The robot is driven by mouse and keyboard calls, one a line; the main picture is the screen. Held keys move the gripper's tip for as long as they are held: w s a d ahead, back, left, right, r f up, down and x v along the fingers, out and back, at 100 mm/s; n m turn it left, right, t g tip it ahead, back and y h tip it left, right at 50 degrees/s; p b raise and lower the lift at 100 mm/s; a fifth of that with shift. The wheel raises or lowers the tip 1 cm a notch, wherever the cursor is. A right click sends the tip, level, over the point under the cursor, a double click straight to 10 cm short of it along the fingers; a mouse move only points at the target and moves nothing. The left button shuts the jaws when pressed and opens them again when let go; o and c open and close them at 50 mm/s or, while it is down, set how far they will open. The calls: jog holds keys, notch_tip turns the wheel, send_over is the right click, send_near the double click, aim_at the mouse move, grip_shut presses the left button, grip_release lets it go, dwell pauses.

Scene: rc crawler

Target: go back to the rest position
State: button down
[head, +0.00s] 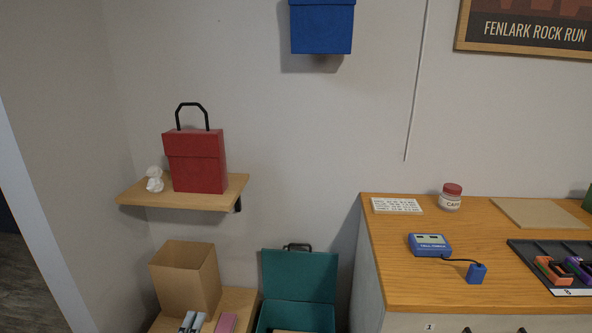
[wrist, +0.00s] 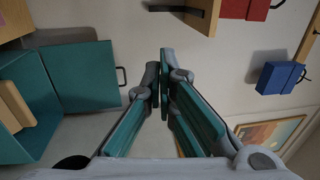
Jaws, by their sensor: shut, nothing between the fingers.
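My gripper (wrist: 164,62) shows only in the wrist view. Its teal-padded fingers come together at the tips, shut with nothing between them. My arm and gripper are not in the head view. In the wrist view, the fingers point toward the wall, clear of everything around them. An open teal box (wrist: 78,78) is to their left and a red box (wrist: 245,8) is above right. A blue box (wrist: 279,77) is to the right.
In the head view, the red box (head: 196,162) stands on a wall shelf (head: 180,198). The open teal box (head: 299,275) is below, beside a cardboard box (head: 186,280). A wooden-topped cabinet (head: 400,265) at right holds a blue device (head: 430,245), a jar (head: 451,198) and a dark tray (head: 530,256).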

jog(key=w+d+r+m+g+h+b, duration=0.2)
jog(key=d+r+m+g+h, duration=0.35)
jog(key=d+m, duration=0.65)
jog(key=w+d+r+m+g+h+b, duration=0.1)
jog(key=w+d+r+m+g+h, duration=0.1)
jog(key=d+r+m+g+h, duration=0.9)
jog(key=s+d+m+y+b, duration=0.1)
jog(key=s+d+m+y, duration=0.1)
jog(key=d+m+y, duration=0.3)
jog(key=s+d+y, duration=0.2)
jog(key=d, duration=0.5)
jog(key=s+d+r+m+g+y+b, duration=0.1)
jog(key=s+d+m+g+y+b, duration=0.15)
jog(key=s+d+m, duration=0.35)
jog(key=s+d+r+m+g+y+b, duration=0.1)
jog(key=s+d+r+m+y, duration=0.2)
jog(key=s+m, duration=0.45)
jog(key=s+a+f+m+t+y+b, duration=0.1)
jog(key=s+f+m+y, duration=0.15)
jog(key=s+m, duration=0.45)
jog(key=s+f+m+y+b, duration=0.1)
jog(key=s+m+y+b, duration=0.2)
jog(key=s, duration=0.5)
notch_tip(320, 180, up, 21)
jog(key=m+t+p, duration=0.1)
jog(key=t+p, duration=0.2)
jog(key=p, duration=1.7)
jog(key=shift+s+a+f+t, duration=0.2)
jog(key=shift+s+a+t, duration=0.1)
jog(key=shift+t, duration=0.1)
